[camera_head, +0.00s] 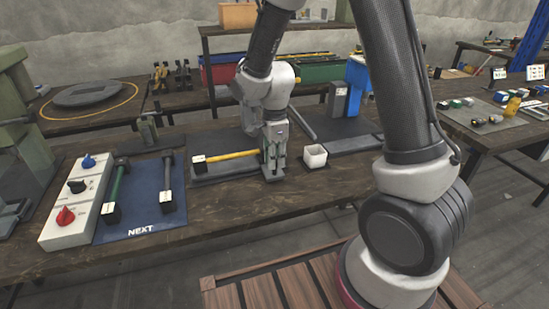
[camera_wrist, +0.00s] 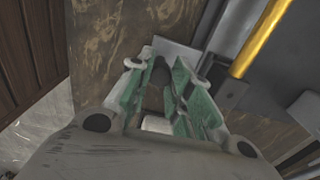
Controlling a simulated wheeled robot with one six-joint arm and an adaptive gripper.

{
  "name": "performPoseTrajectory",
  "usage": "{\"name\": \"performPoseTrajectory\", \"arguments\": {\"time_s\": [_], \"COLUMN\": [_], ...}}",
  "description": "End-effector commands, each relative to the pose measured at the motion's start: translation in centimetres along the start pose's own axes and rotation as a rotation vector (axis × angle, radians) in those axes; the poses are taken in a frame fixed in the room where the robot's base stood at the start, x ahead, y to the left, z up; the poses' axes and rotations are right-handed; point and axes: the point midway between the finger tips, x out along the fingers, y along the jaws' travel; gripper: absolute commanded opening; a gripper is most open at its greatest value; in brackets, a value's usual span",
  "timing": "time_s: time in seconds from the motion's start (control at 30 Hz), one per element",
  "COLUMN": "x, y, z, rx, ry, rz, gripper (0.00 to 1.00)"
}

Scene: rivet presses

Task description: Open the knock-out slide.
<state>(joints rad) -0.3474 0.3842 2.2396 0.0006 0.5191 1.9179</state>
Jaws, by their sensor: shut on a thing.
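My gripper (camera_head: 272,158) is low at the front edge of a dark mat, at the near end of a fixture with a yellow-handled tool. In the wrist view its green-padded fingers (camera_wrist: 163,75) are closed around a small dark knob-like part (camera_wrist: 159,72), which I take to be the handle of the knock-out slide. A light grey plate (camera_wrist: 178,54) lies just beyond the fingertips. The fingers hide most of the slide, so I cannot tell how far it is open. The yellow bar (camera_wrist: 262,40) runs beside the fingers, apart from them.
To the left are a blue mat (camera_head: 145,225) with two dark-ended tools and a white control box (camera_head: 70,226) with knobs.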

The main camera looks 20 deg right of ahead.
Motion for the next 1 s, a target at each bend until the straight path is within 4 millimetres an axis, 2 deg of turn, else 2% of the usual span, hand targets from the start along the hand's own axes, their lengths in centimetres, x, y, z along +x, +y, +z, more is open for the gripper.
{"name": "performPoseTrajectory", "arguments": {"time_s": [0.33, 0.37, 0.47, 0.8, 0.87, 1.0], "x": [-0.1, -0.1, -0.1, -0.2, -0.6, -2.9], "y": [-0.1, -0.1, -0.1, -0.1, -0.1, -0.1], "z": [0.0, 0.0, 0.0, 0.0, 0.0, 0.0], "rx": [0.000, 0.000, 0.000, 0.000, 0.000, 0.000], "ry": [0.000, 0.000, 0.000, 0.000, -0.001, -0.002], "rz": [-0.002, -0.002, -0.002, -0.002, -0.004, -0.006], "gripper": [0.00, 0.24, 0.42, 0.44, 0.44, 0.44]}}
